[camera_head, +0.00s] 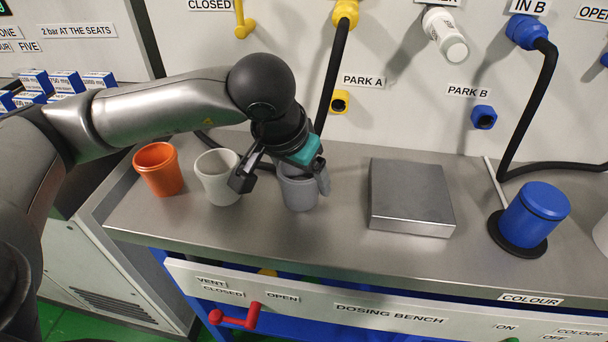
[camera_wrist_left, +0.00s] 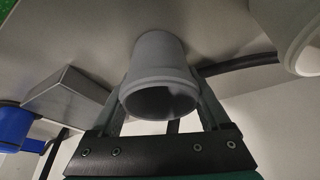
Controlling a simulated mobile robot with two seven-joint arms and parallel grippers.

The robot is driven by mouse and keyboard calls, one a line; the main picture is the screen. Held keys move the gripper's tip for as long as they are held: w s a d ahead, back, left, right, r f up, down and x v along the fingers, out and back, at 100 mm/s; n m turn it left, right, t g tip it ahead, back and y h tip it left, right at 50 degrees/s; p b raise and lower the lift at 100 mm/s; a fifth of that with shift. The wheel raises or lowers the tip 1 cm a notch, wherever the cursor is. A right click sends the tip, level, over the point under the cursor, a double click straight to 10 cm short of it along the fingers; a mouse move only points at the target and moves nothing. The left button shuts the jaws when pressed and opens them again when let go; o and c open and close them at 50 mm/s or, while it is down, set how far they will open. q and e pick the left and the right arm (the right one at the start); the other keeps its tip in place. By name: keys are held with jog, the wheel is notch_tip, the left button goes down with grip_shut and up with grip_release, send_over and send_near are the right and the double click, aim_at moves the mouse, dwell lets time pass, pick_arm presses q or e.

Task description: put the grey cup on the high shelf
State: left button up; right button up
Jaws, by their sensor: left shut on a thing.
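The grey cup (camera_head: 299,190) stands upright on the steel bench, right of a white cup. My left gripper (camera_head: 284,180) reaches down over it from above and behind, with its fingers on either side of the cup. In the left wrist view the grey cup (camera_wrist_left: 160,80) sits between the two fingers (camera_wrist_left: 165,100), with its open mouth toward the camera. The gripper is shut on the cup. The cup's far rim is partly hidden by the gripper in the head view. The high shelf cannot be made out. My right gripper is not in view.
The white cup (camera_head: 217,177) and an orange cup (camera_head: 159,169) stand close on the left. A steel block (camera_head: 411,196) and a blue container (camera_head: 534,214) stand to the right. A black hose (camera_head: 331,75) hangs behind the gripper. The bench front (camera_head: 330,240) is clear.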

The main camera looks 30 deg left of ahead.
pick_arm(q)
jog(key=o, duration=1.4)
